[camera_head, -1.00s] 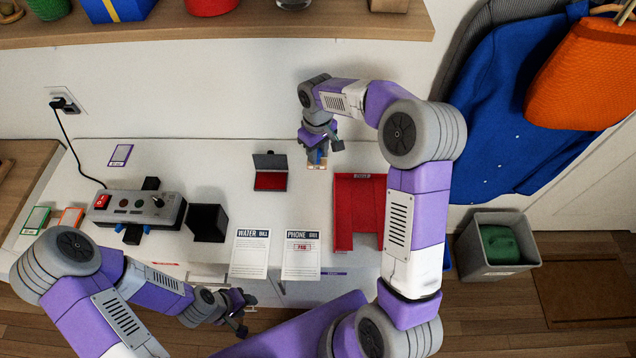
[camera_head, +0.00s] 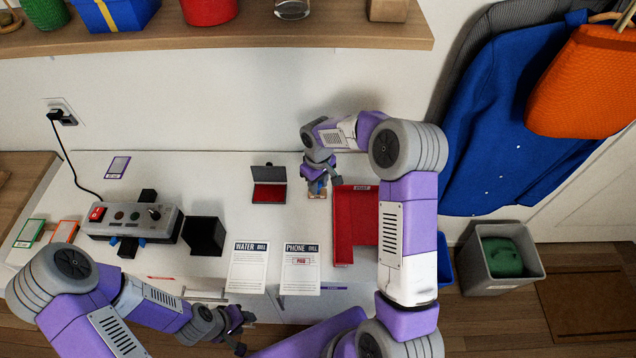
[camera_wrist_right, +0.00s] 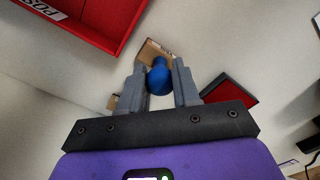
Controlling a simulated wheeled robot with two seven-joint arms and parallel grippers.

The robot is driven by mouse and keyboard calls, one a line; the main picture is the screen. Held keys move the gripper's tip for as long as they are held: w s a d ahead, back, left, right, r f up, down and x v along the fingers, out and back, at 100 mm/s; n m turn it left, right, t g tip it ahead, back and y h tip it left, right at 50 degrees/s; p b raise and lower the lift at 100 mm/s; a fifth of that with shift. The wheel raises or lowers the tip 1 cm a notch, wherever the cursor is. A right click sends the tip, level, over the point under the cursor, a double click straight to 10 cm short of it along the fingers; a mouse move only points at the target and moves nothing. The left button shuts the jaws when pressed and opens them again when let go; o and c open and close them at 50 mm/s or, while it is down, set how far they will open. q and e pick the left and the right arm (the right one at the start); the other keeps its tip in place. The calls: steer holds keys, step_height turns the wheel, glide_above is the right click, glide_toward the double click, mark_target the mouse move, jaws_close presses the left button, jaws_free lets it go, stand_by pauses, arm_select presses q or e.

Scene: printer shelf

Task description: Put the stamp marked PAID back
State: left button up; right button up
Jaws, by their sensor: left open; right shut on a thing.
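My right gripper (camera_head: 317,186) is shut on the blue round handle of a stamp, beside the red ink pad. The blue handle (camera_wrist_right: 158,78) sits between its two fingers in the right wrist view. Tan wooden parts (camera_wrist_right: 154,50) show behind the handle; I cannot tell whether they belong to the stamp or to a holder under it. The stamp's label is hidden. The phone bill (camera_head: 301,275) bears a red stamped mark. My left gripper (camera_head: 238,328) is open and empty at the bench's front edge.
The open red ink pad (camera_head: 268,192) lies left of my right gripper, and the red POST tray (camera_head: 341,250) is close on its right. The water bill (camera_head: 248,270), a black cup (camera_head: 204,236) and a switch box (camera_head: 130,222) are further left.

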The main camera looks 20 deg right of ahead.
steer(key=shift+f, duration=0.1)
steer(key=o, duration=0.9)
steer(key=shift+c, duration=0.2)
steer(key=shift+r, duration=0.2)
step_height(320, 180, up, 12)
steer(key=p, duration=0.2)
steer(key=shift+f, duration=0.1)
